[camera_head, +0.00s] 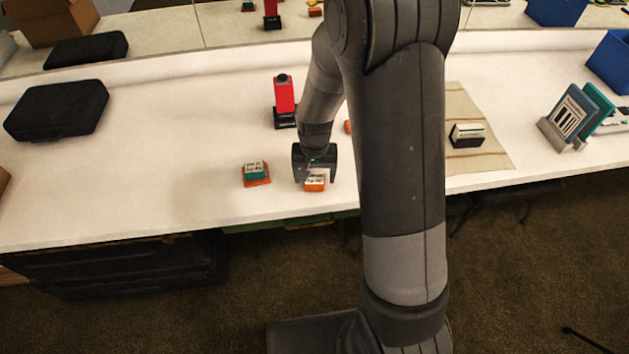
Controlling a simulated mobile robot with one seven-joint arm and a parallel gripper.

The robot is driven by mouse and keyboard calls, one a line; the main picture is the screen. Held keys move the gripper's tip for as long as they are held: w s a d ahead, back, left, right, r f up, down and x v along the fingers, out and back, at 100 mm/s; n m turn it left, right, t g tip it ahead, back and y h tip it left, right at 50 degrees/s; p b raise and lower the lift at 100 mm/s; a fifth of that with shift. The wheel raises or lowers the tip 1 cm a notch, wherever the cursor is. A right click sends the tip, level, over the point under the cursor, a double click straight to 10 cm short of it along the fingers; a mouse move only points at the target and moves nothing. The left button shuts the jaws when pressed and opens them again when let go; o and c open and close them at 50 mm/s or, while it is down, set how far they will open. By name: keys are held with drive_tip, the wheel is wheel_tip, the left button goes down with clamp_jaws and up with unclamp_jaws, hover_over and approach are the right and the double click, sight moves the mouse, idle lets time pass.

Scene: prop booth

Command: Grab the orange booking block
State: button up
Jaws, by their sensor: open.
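An orange block with a white printed top (315,185), which looks like the booking block, lies near the front edge of the white table. My gripper (315,178) is open right over it, with one finger toward each side of the block. I cannot tell whether the fingers touch it or how far down they reach. The gripper body hides the back of the block. To the left, a teal block with a white top (256,171) sits on a flat orange piece (257,182).
A red-and-black upright device (285,99) stands behind my gripper. A small orange thing (348,127) is partly hidden by my arm. A black card holder (467,137) stands on a beige cloth (488,150) at right. A black case (57,109) lies at left. The table's left middle is clear.

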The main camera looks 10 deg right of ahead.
drive_tip(key=shift+f, duration=0.95)
drive_tip(key=c, duration=1)
